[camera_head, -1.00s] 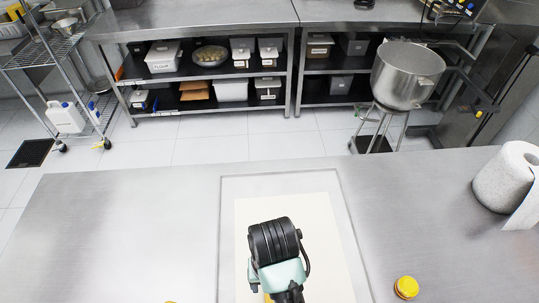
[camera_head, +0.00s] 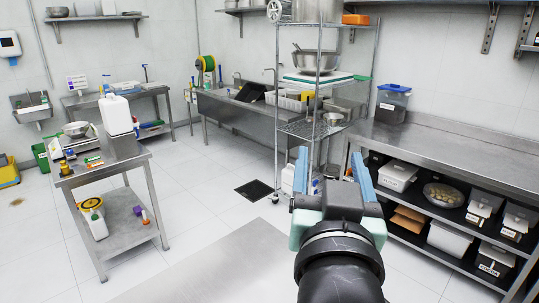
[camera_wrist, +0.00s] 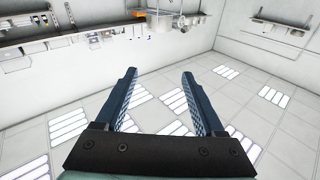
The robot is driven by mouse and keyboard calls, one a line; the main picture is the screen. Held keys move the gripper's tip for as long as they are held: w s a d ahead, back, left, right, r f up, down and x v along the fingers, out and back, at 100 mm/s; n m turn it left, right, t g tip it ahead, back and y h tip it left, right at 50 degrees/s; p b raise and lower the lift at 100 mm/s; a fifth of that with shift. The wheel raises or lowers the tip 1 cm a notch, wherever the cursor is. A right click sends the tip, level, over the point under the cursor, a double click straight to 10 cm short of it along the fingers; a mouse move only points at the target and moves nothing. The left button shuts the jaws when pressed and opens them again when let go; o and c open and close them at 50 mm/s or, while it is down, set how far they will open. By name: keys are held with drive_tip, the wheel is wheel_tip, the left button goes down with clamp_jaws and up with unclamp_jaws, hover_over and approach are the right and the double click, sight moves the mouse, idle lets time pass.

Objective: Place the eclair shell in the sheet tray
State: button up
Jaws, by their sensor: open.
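My gripper (camera_head: 332,172) is raised in the right middle of the head view, its two blue fingers spread apart and pointing away from me. I see no eclair shell and no sheet tray in either view now.
A bare steel table corner (camera_head: 205,275) lies at the bottom. A small steel cart (camera_head: 115,165) with a white jug (camera_head: 116,114) stands at left. A wire rack (camera_head: 318,130) stands beyond my gripper, and a shelved counter (camera_head: 450,140) runs along the right. Open floor lies between.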

drive_tip(key=s+a+r+n+t+y, duration=0.1)
drive_tip(key=s+a+r+t, duration=0.3)
drive_tip(key=r, duration=0.5)
drive_tip(key=s+a+r+n+t+y, duration=0.2)
drive_tip(key=s+a+r+t, duration=0.2)
drive_tip(key=r, duration=0.6)
drive_tip(key=shift+s+a, duration=0.6)
drive_tip(key=shift+s, duration=0.65)
